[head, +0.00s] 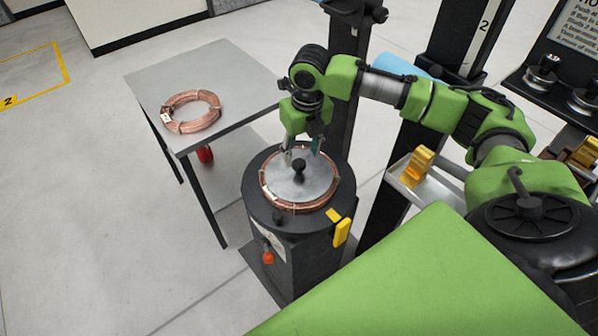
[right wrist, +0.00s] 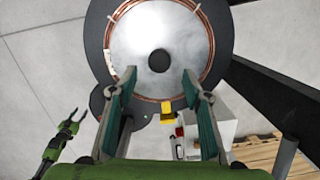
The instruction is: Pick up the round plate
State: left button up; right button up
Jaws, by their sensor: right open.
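The round plate (head: 310,187) is a flat grey metal disc with a black knob at its centre. It lies on a copper tube coil (head: 272,203) on top of a black cylindrical stand (head: 262,220). In the right wrist view the plate (right wrist: 185,40) fills the top middle, with the copper showing around its rim. My right gripper (head: 303,148) is open over the plate's far side, beside the knob. Its two fingers (right wrist: 158,92) are apart with nothing between them, and I cannot tell whether they touch the plate. My left gripper (right wrist: 73,121) shows small in the right wrist view.
A grey table (head: 225,75) stands left of the stand and bears another copper coil (head: 179,112). A dark post rises behind the stand. Yellow parts (head: 342,231) stick out at the stand's right front. The floor at left is clear.

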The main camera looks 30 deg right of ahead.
aim_at(299, 163)
jog(key=f, duration=0.3)
jog(key=w+f+p, duration=0.1)
jog(key=f, duration=0.2)
jog(key=shift+w+f, duration=0.2)
jog(key=shift+f, duration=0.05)
jog(key=shift+c, duration=0.5)
jog(key=shift+r, duration=0.1)
grip_shut()
